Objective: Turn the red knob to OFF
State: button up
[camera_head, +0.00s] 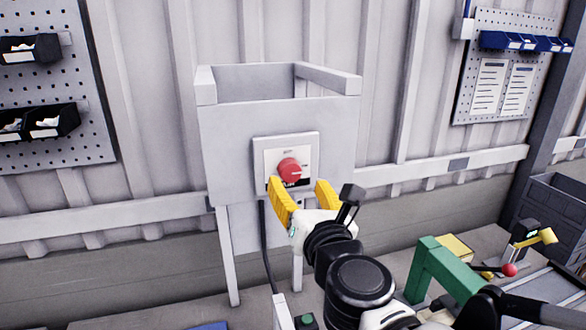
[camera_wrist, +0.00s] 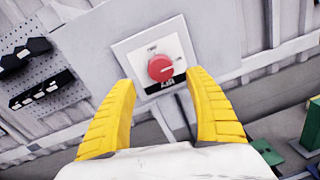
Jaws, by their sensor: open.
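The red knob (camera_head: 290,169) is round and sits on a white switch plate (camera_head: 267,144) on the front of a grey box stand. In the head view its pale mark points to the right. The knob also shows in the wrist view (camera_wrist: 161,68), ahead of my fingertips and between their lines. I see no contact with the knob.
The grey box stand (camera_head: 225,130) has an open top and thin legs. A black cable (camera_head: 265,235) hangs below the plate. A green frame (camera_head: 432,262) and a red-tipped lever (camera_head: 509,270) stand at the lower right. Pegboards with bins hang on the wall at both sides.

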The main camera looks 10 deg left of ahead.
aim_at(292, 173)
jog(key=x, duration=0.6)
jog(key=shift+w+a+p, duration=0.1)
jog(key=shift+w+p, duration=0.15)
jog(key=shift+p, duration=0.15)
jog(key=c, duration=1.2)
